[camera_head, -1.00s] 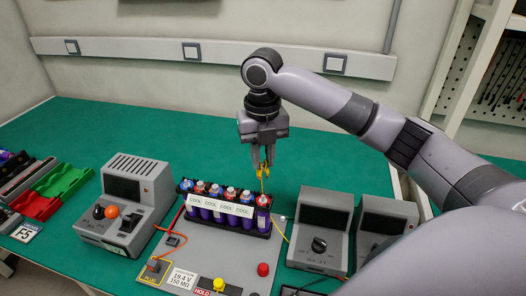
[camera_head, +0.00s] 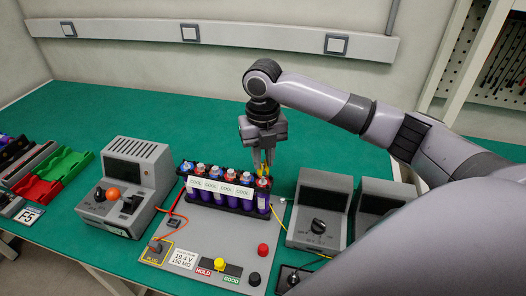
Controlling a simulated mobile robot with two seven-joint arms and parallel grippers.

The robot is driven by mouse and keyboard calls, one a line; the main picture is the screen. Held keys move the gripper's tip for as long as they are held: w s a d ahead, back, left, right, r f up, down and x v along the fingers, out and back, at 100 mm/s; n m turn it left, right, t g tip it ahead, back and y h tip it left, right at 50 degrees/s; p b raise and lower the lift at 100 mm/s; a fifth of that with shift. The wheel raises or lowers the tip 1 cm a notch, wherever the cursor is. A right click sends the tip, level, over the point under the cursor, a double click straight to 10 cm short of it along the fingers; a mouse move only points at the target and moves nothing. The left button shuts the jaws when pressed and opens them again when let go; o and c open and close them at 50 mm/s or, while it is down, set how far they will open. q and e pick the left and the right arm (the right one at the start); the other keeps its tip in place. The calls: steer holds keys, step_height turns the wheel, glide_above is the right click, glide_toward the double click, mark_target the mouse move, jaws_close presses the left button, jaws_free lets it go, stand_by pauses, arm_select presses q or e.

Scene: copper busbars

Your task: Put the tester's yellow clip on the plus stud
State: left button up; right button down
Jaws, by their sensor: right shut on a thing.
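My right gripper (camera_head: 264,168) points down, shut on the small yellow clip (camera_head: 262,163), at the right end of the battery pack. The pack (camera_head: 226,190) is a black holder with a row of purple cells, red and blue tops and white COOL labels. The clip is right at the top of the rightmost cell (camera_head: 263,184); I cannot tell whether it touches. The fingers hide what is behind them, and I cannot make out the plus stud clearly. A yellow lead (camera_head: 274,212) runs down beside the pack's right end. My left gripper is not in view.
The grey panel (camera_head: 215,235) in front of the pack carries a yellow knob (camera_head: 219,264), a red knob (camera_head: 263,250) and a yellow-outlined socket (camera_head: 157,250). Grey instruments stand left (camera_head: 130,180) and right (camera_head: 322,210). Red and green trays (camera_head: 62,165) lie far left. The green table behind is clear.

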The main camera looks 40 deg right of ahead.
mark_target(263, 161)
steer(key=shift+f, duration=1.15)
steer(key=shift+f, duration=0.25)
steer(key=c, duration=0.9)
jaws_free()
steer(key=shift+c, duration=0.2)
steer(key=shift+r, duration=3)
